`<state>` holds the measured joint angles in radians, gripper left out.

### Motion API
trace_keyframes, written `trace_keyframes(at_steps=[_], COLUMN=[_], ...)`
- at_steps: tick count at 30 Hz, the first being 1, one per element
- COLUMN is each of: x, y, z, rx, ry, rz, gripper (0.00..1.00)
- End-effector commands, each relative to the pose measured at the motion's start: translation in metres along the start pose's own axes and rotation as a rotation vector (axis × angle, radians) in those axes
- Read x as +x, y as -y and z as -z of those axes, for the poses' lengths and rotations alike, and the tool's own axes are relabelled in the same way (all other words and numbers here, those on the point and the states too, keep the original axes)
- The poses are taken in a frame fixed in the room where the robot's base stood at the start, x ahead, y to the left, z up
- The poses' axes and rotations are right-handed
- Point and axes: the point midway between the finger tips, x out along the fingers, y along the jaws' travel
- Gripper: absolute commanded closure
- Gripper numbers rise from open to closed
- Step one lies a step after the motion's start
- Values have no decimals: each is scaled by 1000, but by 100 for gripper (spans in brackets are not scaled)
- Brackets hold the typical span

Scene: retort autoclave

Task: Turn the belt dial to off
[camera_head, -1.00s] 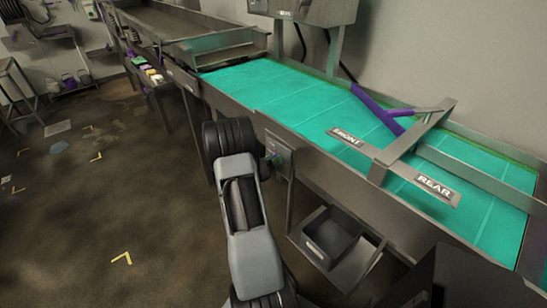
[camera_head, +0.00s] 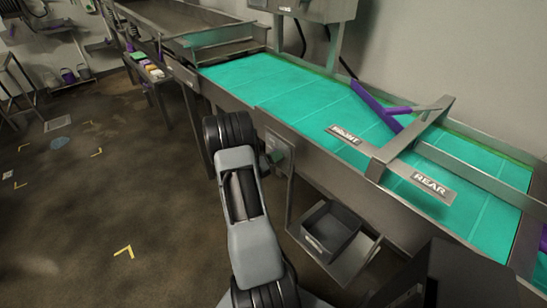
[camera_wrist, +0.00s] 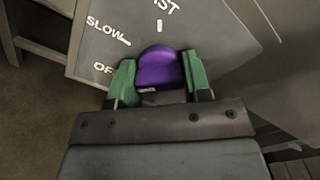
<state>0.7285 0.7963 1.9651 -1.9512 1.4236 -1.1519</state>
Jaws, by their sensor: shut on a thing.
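The belt dial is a purple knob (camera_wrist: 158,68) on a grey panel (camera_wrist: 108,50) in the wrist view. My gripper (camera_wrist: 160,82) has its two green fingers on either side of the knob and is shut on it. White lettering on the panel reads "SLOW", with part of "OF" below it and "ST" at the top; tick marks stand by "SLOW" and above the knob. The knob's own pointer cannot be made out. In the head view the control box (camera_head: 281,152) is on the side of the conveyor, and my gripper (camera_head: 268,162) reaches it from the left; the knob is hidden there.
The green conveyor belt (camera_head: 290,95) runs behind the box, with a metal diverter frame (camera_head: 411,140) labelled "REAR" across it. A dark tray (camera_head: 331,228) sits on a shelf below right. A dark box (camera_head: 450,275) stands front right. Open floor (camera_head: 90,220) lies left.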

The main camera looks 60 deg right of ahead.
Motion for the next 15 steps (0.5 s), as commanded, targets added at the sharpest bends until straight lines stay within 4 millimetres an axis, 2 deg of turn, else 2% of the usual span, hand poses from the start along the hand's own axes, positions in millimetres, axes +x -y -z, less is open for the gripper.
trace_keyframes(at_steps=[1, 9, 15], x=[0, 0, 0], y=[0, 0, 0], z=[0, 0, 0], rx=[-3, -2, -1], ry=[0, 0, 0], rz=[0, 0, 0], gripper=[54, 30, 30])
